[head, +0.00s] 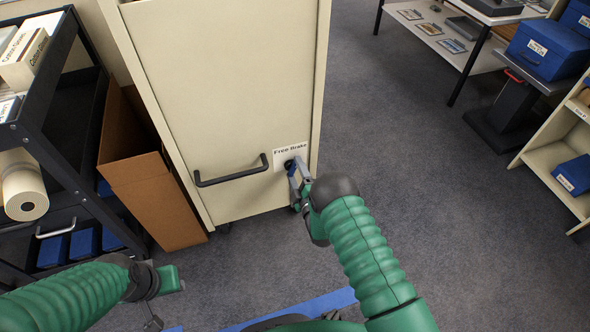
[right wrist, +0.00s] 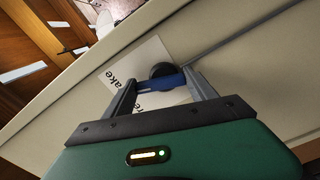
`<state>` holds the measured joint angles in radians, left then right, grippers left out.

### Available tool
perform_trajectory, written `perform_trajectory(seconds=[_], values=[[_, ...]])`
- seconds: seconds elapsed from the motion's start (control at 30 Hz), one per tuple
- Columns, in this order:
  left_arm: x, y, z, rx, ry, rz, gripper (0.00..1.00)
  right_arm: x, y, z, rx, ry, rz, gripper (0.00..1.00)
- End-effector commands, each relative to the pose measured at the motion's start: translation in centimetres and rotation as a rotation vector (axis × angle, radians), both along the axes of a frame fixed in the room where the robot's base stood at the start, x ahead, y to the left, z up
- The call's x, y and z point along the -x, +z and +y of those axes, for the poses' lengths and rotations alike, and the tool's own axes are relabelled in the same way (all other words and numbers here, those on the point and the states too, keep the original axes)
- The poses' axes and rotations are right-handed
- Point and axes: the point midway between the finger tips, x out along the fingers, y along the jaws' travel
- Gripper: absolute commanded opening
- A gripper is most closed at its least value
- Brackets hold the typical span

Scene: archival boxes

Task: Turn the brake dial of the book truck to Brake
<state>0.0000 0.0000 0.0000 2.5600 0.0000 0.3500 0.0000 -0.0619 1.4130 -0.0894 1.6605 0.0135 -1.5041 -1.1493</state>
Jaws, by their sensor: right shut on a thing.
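The cream book truck (head: 220,90) stands upright ahead of me, with a black handle (head: 232,178) on its end panel. A white label (head: 291,152) reading "Free" and "Brake" is at its lower right. Below the words is the brake dial (head: 289,165), a black knob (right wrist: 163,70) with a blue bar (right wrist: 165,83) in the right wrist view. My right gripper (head: 295,172) is at the dial, its fingers (right wrist: 163,88) on either side of the blue bar and shut on it. The dial's setting cannot be told. My left gripper (head: 160,300) is low at the left, away from the truck; its fingers are unclear.
An open brown cardboard box (head: 150,190) stands left of the truck, beside a black cart (head: 60,150). Shelves and blue boxes (head: 545,48) are at the right. The grey carpet (head: 430,150) between them is clear.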

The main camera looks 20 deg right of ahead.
Motion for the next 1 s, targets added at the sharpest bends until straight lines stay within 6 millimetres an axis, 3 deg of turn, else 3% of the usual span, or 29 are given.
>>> perform_trajectory(seconds=[0.4, 1.0], values=[[0.0, 0.8, 0.0, 0.0, 0.0, 0.0, 0.36, 0.24, -0.63, -0.24, -0.239, -0.004, 0.02, 0.25], [0.0, 0.88, 0.0, 0.0, 0.0, 0.0, 0.36, 0.3, -0.87, -0.28, -0.292, -0.005, 0.026, 0.25]])
